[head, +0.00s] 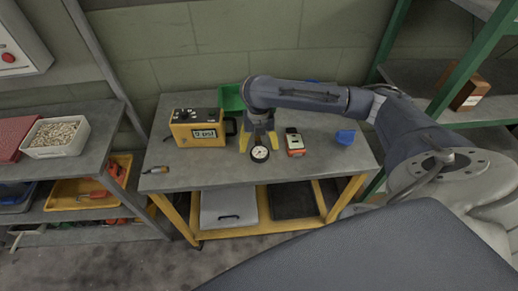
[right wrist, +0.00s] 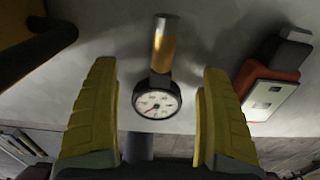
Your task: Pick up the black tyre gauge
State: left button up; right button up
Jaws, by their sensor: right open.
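The black tyre gauge (head: 260,153) has a round white dial with a black rim and lies on the grey workbench (head: 190,180), near its front middle. In the right wrist view the gauge (right wrist: 157,102) shows its dial and a brass-coloured stem pointing away. My right gripper (head: 259,145) reaches down over it from the right. Its yellow fingers are open, one on each side of the gauge with clear gaps, as the right wrist view (right wrist: 158,110) shows. Part of the gauge is hidden in the head view by the gripper. My left gripper is not in view.
A yellow meter (head: 197,128) with a digital display stands left of the gripper. A red and grey device (head: 294,142) lies close to its right. A blue block (head: 345,137) lies farther right. A green bin (head: 231,98) stands behind. A screwdriver (head: 155,170) lies at the bench's left end.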

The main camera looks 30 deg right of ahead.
grip_shut()
dwell(0.6)
